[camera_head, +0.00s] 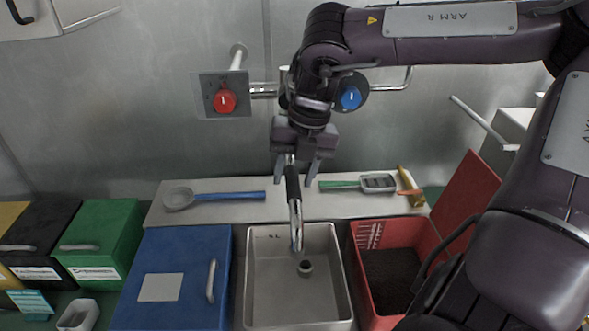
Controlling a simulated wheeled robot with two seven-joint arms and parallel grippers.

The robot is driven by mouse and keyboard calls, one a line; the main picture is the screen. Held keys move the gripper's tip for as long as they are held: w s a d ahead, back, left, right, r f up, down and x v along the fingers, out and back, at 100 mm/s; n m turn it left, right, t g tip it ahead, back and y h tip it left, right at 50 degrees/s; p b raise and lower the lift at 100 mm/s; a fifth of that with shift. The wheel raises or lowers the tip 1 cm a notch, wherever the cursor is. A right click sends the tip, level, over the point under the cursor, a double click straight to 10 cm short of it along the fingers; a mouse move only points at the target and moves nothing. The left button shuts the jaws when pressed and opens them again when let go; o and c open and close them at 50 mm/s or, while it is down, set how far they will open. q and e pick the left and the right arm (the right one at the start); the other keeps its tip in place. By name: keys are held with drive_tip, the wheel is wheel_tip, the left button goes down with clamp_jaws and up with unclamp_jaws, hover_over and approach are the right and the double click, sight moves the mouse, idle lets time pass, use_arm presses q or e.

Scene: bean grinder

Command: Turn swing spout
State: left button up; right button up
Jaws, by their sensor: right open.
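The swing spout (296,222) is a metal tube with a black sleeve. It hangs below my right gripper, its chrome tip pointing down over the steel container (268,287) marked 5 L. My right gripper (296,180) is open, with one finger on each side of the spout's upper part. I cannot tell whether the fingers touch it. The red knob (225,101) on the wall is left of the gripper, and the blue knob (349,97) is right of it. My right arm hides the pipework between the knobs. My left gripper is not in view.
A blue-handled ladle (220,196) and a green-handled slotted tool (345,185) lie on the steel ledge (240,215). A lidded blue box (195,250) stands left of the container, and an open red box (361,265) with dark contents stands right. A green box (105,233) is farther left.

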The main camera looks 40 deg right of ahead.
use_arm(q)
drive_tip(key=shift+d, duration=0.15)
use_arm(e)
drive_tip(key=shift+s+a, duration=0.1)
clamp_jaws()
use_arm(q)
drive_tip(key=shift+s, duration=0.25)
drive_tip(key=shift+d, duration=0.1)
